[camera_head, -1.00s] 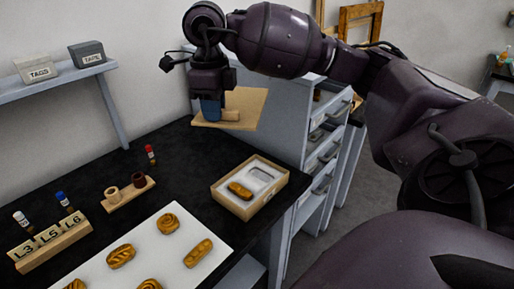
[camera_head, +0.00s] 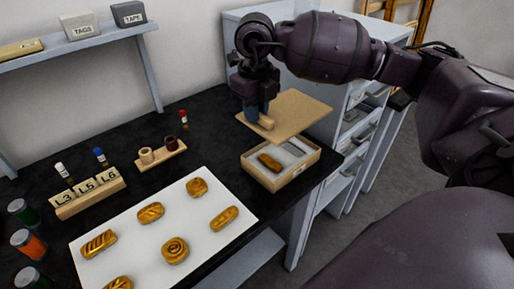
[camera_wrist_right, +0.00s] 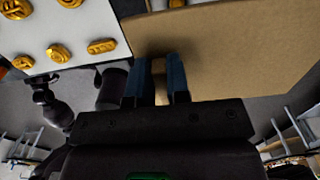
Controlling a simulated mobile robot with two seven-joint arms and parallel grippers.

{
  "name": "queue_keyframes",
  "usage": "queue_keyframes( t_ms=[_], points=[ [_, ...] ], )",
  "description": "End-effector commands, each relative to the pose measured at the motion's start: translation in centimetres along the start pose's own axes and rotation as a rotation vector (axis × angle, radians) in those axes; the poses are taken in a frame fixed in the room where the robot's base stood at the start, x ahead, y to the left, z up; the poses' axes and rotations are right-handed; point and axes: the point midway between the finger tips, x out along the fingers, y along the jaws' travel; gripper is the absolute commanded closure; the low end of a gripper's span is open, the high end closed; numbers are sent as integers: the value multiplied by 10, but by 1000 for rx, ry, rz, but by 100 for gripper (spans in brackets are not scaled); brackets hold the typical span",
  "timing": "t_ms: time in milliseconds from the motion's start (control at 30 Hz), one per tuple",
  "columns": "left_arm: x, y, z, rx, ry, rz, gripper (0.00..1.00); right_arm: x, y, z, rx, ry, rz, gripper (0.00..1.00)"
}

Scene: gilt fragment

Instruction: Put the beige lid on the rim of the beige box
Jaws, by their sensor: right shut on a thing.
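The beige lid (camera_head: 295,112) is a flat square board with a small wooden handle block (camera_head: 265,122). My right gripper (camera_head: 258,113) is shut on that handle and holds the lid in the air, above and slightly behind the beige box. The lid also fills much of the right wrist view (camera_wrist_right: 235,55), with the gripper's blue fingers (camera_wrist_right: 160,80) around the handle. The beige box (camera_head: 283,182) stands open on the black table near its right edge. Inside it lie a golden carved piece (camera_head: 270,162) and a pale insert with recesses. My left gripper is not in view.
A white mat (camera_head: 125,215) with several gilt pieces lies left of the box. A wooden holder (camera_head: 163,155) and a labelled block (camera_head: 88,198) stand behind it. A grey drawer cabinet (camera_head: 352,125) is behind and right of the box. A shelf (camera_head: 75,45) is on the wall.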

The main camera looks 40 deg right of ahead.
Motion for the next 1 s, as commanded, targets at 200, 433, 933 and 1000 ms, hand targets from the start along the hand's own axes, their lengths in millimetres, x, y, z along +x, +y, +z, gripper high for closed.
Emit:
queue_keyframes(
  t_ms=[200,433,933,1000],
  points=[
    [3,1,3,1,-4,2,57,45,0,0,0,3,1,100],
    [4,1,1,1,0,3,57,61,0,0,-1,-1,0,100],
    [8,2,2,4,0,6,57,118,1,0,-1,1,1,100],
    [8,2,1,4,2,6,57,117,1,0,-1,-1,0,100]
  ],
)
